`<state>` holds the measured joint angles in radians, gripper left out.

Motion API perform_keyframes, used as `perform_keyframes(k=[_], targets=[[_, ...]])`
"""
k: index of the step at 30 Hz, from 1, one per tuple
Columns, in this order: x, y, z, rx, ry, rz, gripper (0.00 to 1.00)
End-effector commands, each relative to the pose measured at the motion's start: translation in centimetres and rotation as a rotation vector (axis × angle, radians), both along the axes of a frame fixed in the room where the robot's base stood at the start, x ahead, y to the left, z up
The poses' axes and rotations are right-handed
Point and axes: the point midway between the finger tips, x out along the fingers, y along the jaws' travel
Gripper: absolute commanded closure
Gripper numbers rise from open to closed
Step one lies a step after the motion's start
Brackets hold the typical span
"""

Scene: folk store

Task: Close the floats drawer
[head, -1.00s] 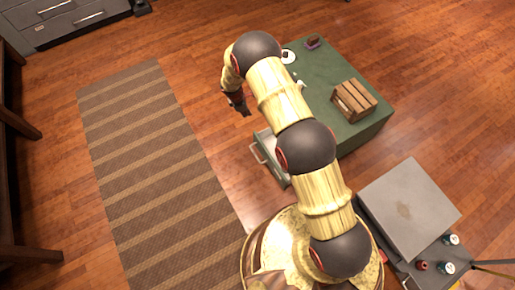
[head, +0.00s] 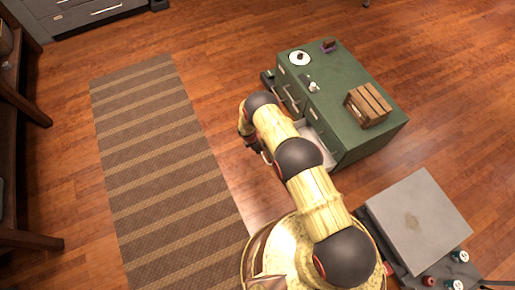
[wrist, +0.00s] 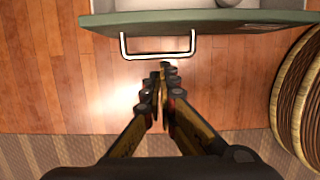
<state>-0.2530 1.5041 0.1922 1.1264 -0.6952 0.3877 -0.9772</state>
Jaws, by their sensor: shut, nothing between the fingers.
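A green cabinet (head: 345,85) stands on the wood floor, with drawers on its left side. One drawer (head: 322,150) at its near end is pulled out, partly hidden behind my arm. In the wrist view, an open drawer's green front (wrist: 230,18) with a pale bar handle (wrist: 158,55) crosses the top, and part of its light inside shows. No label can be read, so I cannot tell which drawer is the floats drawer. My gripper (wrist: 164,72) is shut and empty, its tips just below the handle in the picture; contact is unclear. It is mostly hidden in the head view.
A wooden crate (head: 368,106), a white plate (head: 299,58) and small items sit on the cabinet top. A dark part (head: 267,78) juts out at its far left end. A grey box (head: 415,215) stands at right. A striped rug (head: 165,165) lies on the left.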

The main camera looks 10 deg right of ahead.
Motion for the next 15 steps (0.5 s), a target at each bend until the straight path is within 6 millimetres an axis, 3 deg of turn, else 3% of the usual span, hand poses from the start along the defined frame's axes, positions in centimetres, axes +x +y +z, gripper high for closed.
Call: perform_keyframes(k=[1, 5, 9, 15], targets=[[0.0, -0.3, -1.5, -0.001, 0.002, -0.001, 1.00], [0.2, -0.9, -3.8, 0.000, 0.000, -0.002, 1.00], [1.0, -2.9, -3.5, 0.001, -0.002, -0.004, 1.00], [1.5, -4.4, -3.4, 0.001, -0.001, -0.003, 1.00]])
